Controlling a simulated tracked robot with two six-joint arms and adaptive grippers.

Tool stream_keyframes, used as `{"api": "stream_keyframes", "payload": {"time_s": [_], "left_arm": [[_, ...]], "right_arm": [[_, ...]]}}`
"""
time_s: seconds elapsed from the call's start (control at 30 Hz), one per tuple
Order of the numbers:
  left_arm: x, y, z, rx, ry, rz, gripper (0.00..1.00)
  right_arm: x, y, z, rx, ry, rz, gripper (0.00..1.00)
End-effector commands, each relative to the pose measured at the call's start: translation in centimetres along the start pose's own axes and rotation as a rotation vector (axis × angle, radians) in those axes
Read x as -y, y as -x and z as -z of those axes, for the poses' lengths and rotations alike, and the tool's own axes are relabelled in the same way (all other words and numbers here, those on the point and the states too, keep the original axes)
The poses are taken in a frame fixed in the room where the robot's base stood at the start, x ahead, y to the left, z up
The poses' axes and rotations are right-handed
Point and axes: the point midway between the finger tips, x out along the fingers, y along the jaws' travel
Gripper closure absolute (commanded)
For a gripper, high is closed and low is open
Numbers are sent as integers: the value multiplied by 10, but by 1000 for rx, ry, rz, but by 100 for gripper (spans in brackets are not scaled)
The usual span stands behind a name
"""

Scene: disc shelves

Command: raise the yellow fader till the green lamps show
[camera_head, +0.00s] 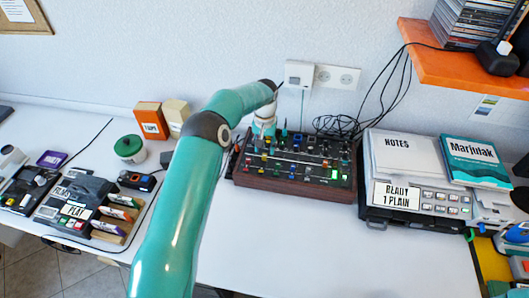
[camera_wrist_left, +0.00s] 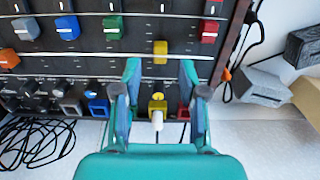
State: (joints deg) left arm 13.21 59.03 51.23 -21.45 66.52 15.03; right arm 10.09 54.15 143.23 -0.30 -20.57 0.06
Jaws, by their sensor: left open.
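The mixing desk (camera_head: 292,184) is a dark box with wooden sides, standing on the white table near the wall. The yellow fader (camera_wrist_left: 161,50) has a small yellow cap on a slot in the left wrist view. My left gripper (camera_wrist_left: 161,70) is open over the desk, with one finger on each side of the yellow fader's line. I cannot tell whether the fingers touch the cap. In the head view the left gripper (camera_head: 265,132) is at the desk's far left part, small and partly hidden by my arm. My right gripper is out of view.
Green (camera_wrist_left: 113,25), blue (camera_wrist_left: 68,27) and red (camera_wrist_left: 210,31) caps sit on the same panel. A yellow-based switch with a white tip (camera_wrist_left: 157,112) lies between the fingers. Black cables (camera_head: 340,126) lie behind the desk. The table in front of the desk is clear.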

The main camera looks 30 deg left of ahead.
Motion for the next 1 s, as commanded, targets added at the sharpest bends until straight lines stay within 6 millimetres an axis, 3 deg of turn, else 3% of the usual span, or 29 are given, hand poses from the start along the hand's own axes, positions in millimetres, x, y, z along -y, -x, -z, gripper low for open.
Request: {"api": "stream_keyframes", "payload": {"time_s": [0.2, 0.4, 1.0], "left_arm": [[0, 46, 1, -5, 0, -1, 58], [0, 73, 1, -2, 1, 0, 58], [1, 81, 0, 0, 2, 1, 58]], "right_arm": [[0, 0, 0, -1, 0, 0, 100], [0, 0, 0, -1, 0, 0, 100], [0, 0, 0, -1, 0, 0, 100]]}}
